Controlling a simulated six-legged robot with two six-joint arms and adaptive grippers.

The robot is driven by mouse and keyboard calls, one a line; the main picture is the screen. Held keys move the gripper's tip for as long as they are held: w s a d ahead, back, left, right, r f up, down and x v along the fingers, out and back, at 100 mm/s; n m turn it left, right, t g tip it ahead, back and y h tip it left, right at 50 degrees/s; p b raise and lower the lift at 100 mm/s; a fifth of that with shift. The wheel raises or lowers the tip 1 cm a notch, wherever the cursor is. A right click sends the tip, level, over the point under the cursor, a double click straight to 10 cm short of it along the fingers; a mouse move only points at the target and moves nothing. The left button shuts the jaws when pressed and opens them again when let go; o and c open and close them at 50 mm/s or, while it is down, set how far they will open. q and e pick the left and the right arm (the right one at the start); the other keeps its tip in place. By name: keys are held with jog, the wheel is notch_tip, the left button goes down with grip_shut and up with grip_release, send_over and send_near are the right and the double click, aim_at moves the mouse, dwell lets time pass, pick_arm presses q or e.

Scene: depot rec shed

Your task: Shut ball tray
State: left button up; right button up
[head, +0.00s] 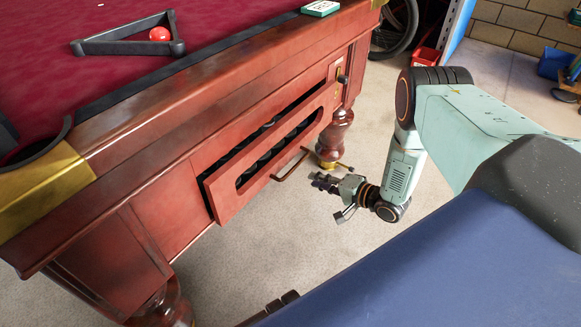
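The ball tray (222,201) is a long reddish wooden drawer with a slotted front, set in the side of the pool table (150,215). Its front stands out from the table side, and a dark gap shows behind and above it. A thin bar handle (291,166) shows below the tray's right part. My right gripper (331,198) is low over the floor, to the right of the tray and handle, apart from both. Its fingers look spread and nothing shows between them. My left gripper is not in view.
A triangle rack (128,46) with a red ball (159,34) lies on the red cloth. A turned table leg (333,138) stands behind my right gripper. Grey carpet (290,235) is clear in front of the tray. A wheel (394,27) stands at the back.

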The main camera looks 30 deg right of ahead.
aim_at(294, 167)
jog(key=shift+m+t+y, duration=0.4)
jog(key=shift+m+y, duration=0.1)
jog(key=shift+m, duration=0.2)
jog(key=w+a+b, duration=0.1)
jog(key=w, duration=0.1)
jog(key=w+a+b, duration=0.1)
jog(key=w, duration=0.2)
jog(key=w+a+b, duration=0.1)
jog(key=w+a, duration=0.1)
jog(key=shift+w+r, duration=0.2)
jog(key=shift+w, duration=0.05)
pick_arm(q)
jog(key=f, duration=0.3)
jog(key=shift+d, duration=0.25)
pick_arm(e)
jog(key=shift+r, duration=0.1)
grip_shut()
